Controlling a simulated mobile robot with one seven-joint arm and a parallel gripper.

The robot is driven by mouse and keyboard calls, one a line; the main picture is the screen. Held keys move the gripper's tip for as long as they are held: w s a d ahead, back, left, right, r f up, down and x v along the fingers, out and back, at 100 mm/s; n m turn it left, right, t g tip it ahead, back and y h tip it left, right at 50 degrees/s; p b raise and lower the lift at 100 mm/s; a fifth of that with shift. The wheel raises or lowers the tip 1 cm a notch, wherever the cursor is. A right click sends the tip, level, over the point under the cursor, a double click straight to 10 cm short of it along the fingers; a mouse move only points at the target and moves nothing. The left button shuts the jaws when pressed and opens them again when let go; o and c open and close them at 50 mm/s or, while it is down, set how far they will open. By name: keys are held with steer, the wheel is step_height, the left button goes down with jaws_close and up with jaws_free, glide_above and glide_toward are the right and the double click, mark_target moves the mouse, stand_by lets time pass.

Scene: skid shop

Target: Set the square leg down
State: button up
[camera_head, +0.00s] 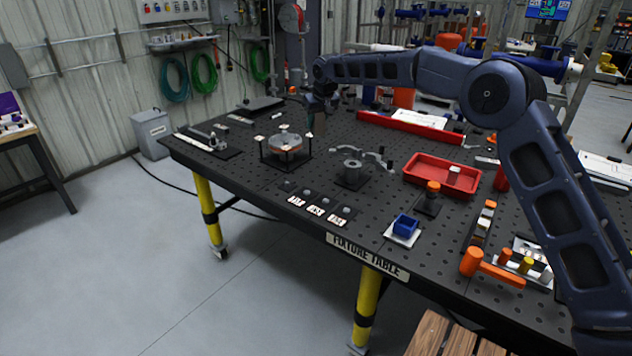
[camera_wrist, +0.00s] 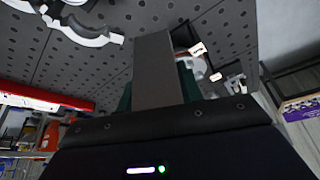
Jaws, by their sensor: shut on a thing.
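The square leg is a plain grey bar (camera_wrist: 154,72) that stretches away from my gripper (camera_wrist: 157,92) in the wrist view. Greenish finger pads show on both sides of it, and my gripper is shut on it. In the head view my gripper (camera_head: 317,112) is over the far left part of the dark fixture table (camera_head: 262,192), behind the round-plate fixture (camera_head: 286,143). The leg (camera_head: 320,124) shows there only as a small dark piece below the gripper. I cannot tell whether its lower end touches the table.
A grey cylinder on a dark base (camera_head: 352,171) with curved clamps stands right of the round-plate fixture. Further right are a red tray (camera_head: 440,178), a blue bin (camera_head: 405,225) and an orange mallet (camera_head: 490,268). A long red bar (camera_head: 410,128) lies behind. Bare table shows at the front left.

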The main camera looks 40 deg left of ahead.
steer(key=shift+w+a+n, duration=0.15)
steer(key=shift+a+n, duration=0.25)
steer(key=shift+a, duration=0.1)
steer(key=shift+f, duration=0.4)
step_height(320, 180, down, 19)
steer(key=shift+f, duration=0.1)
steer(key=shift+f, duration=0.15)
steer(key=o, duration=1.1)
steer(key=shift+c, duration=0.2)
steer(key=v, duration=1.2)
